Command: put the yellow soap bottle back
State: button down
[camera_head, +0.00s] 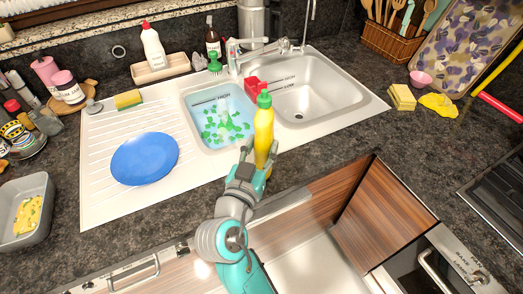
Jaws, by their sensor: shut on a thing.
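My gripper (258,165) is shut on the lower part of the bottle, above the sink's front edge. The bottle's base is partly hidden by the gripper fingers. A cream tray (172,72) behind the sink holds a white bottle with a red cap (153,47). A dark bottle (213,38) stands to the right of the tray.
The faucet (270,48) rises behind the basins. An open drawer (312,262) is below the counter.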

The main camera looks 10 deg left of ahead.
jog(key=shift+f, duration=0.75)
jog(key=c, duration=0.6)
grip_release()
jog(key=s+a, duration=0.2)
jog(key=s, duration=0.9)
jog(key=shift+s+a, duration=0.15)
jog(key=shift+s, duration=0.25)
